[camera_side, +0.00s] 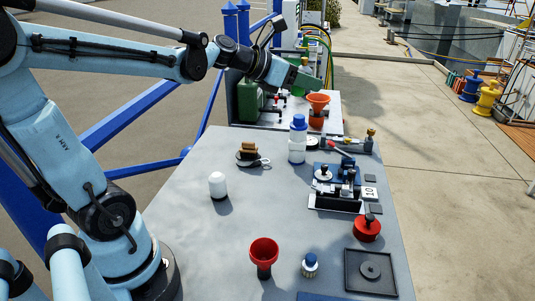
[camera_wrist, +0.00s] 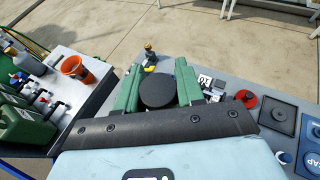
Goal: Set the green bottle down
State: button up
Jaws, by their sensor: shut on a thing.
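My gripper (camera_side: 309,79) is raised at the far end of the grey workbench, near the lower back table. In the wrist view its green fingers (camera_wrist: 159,84) are shut on both sides of a thing with a round dark top, which I take for the green bottle (camera_wrist: 158,93). The bottle's body is hidden below that top in the wrist view, and in the side view I cannot separate it clearly from the green fingers. The bottle is held above the bench, and I cannot tell the exact gap.
A white bottle with a blue cap (camera_side: 297,143) stands on the workbench (camera_side: 230,260) near the gripper. An orange funnel (camera_side: 318,101) and a green canister (camera_side: 249,103) are on the back table. A white jar (camera_side: 218,186) and a red funnel (camera_side: 264,253) stand nearer. The bench's middle is bare.

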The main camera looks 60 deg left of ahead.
jog(key=s+d+r+m+h, duration=0.1)
jog(key=s+d+r, duration=0.2)
jog(key=s+d, duration=0.35)
jog(key=w+d+f+m+g+h, duration=0.3)
jog(key=d+f+m+g+h, duration=0.2)
jog(key=d+f+m+h, duration=0.45)
jog(key=shift+s+d+f+m+g, duration=0.4)
jog(key=shift+s+f+m+g, duration=0.75)
jog(key=shift+f, duration=1.95)
jog(key=shift+s+d+f+m+g, duration=0.5)
jog(key=shift+s+f+g, duration=0.75)
jog(key=shift+f, duration=1.8)
jog(key=shift+s+d+f+m+g, duration=0.35)
jog(key=shift+s+f+m+g, duration=0.45)
jog(key=shift+f+g, duration=1.6)
jog(key=shift+w+f+t, duration=0.15)
jog(key=shift+f+t, duration=0.55)
jog(key=o, duration=1.1)
